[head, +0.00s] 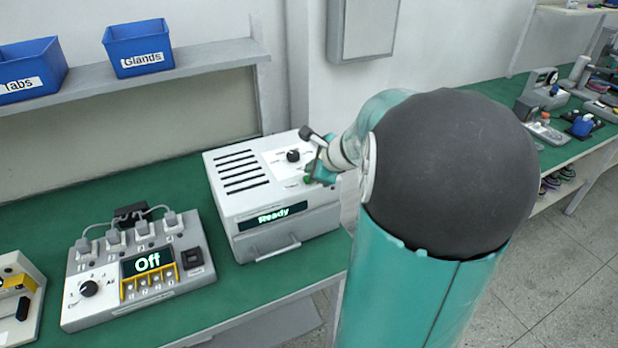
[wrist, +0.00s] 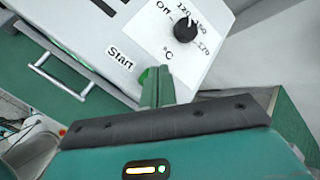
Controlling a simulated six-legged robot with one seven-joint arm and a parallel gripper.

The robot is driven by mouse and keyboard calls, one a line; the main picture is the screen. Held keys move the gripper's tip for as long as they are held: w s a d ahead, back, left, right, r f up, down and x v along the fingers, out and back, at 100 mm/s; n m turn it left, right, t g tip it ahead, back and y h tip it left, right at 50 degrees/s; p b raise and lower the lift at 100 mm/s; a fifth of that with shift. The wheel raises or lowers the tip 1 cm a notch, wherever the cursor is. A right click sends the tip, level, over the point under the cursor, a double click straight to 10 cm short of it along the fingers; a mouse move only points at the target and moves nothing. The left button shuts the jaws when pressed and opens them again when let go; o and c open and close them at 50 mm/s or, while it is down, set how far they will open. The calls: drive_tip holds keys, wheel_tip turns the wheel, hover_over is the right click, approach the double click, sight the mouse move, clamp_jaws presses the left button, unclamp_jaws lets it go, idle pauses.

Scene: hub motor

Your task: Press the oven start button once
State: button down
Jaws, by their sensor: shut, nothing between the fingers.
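The oven (head: 275,190) is a white box on the green bench, with slots on top and a display reading "Ready". Its top panel has a black dial (head: 293,156) marked Off, 120, 150, 170 °C in the wrist view (wrist: 185,30). The start button (wrist: 144,76) shows as a small bright green patch beside the "Start" label, mostly hidden by my fingers. My gripper (wrist: 160,72) is shut and empty, its fingertips right at the button; I cannot tell whether they touch it. In the head view my gripper (head: 312,176) is over the right side of the oven top.
A grey-white control unit (head: 140,270) reading "Off", with several plugs and switches, stands left of the oven. Blue bins labelled Tabs (head: 30,72) and Glands (head: 138,48) sit on a wall shelf. The oven's front handle (head: 278,250) sticks out.

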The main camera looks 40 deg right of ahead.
drive_tip(key=shift+f, duration=0.2)
drive_tip(key=shift+f, duration=0.25)
drive_tip(key=shift+f, duration=0.4)
idle(0.7)
drive_tip(key=shift+r, duration=0.85)
drive_tip(key=shift+r, duration=2.5)
